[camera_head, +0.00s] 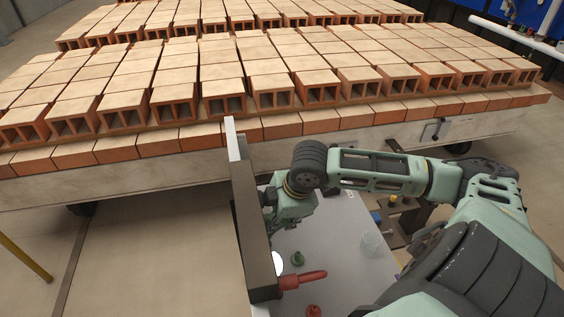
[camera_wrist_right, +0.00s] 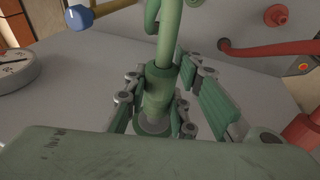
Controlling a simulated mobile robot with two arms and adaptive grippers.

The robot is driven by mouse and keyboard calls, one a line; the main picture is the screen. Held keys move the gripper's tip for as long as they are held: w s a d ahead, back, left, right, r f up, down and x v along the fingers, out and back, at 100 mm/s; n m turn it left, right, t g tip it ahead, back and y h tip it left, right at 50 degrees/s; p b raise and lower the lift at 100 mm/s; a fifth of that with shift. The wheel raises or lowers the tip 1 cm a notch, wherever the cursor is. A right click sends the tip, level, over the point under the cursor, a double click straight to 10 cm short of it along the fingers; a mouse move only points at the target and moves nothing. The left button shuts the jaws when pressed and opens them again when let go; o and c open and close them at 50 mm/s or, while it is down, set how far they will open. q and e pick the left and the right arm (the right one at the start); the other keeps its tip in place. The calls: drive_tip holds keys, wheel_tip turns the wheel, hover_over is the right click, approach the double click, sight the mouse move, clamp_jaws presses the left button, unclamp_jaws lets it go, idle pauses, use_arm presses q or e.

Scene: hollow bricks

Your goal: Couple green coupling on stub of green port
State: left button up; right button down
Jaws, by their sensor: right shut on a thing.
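In the right wrist view the green coupling (camera_wrist_right: 158,88) stands between the fingers of my right gripper (camera_wrist_right: 160,100), with a green hose (camera_wrist_right: 169,38) rising from it. The gripper is shut on the coupling. A round grey-green flange (camera_wrist_right: 152,126) shows just beyond the coupling's lower end, in line with it; it looks like the base of the green port. The stub is hidden, and I cannot tell whether the coupling sits on it. In the head view my right gripper (camera_head: 280,212) is by the grey panel, its fingers mostly hidden. My left gripper is not in view.
A gauge (camera_wrist_right: 16,69), a blue knob (camera_wrist_right: 79,17) and a red fitting (camera_wrist_right: 277,14) surround the gripper. A red handle (camera_head: 303,279) and a small green part (camera_head: 297,258) show on the grey panel (camera_head: 335,262). Stacked hollow bricks (camera_head: 222,95) fill the background.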

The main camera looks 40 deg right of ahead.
drive_tip(key=shift+w+a+p, duration=0.3)
drive_tip(key=shift+w+a, duration=0.05)
drive_tip(key=shift+a, duration=0.25)
drive_tip(key=c, duration=1.4)
unclamp_jaws()
drive_tip(key=shift+d+r, duration=0.1)
drive_tip(key=v, duration=1.2)
drive_tip(key=shift+c, duration=0.2)
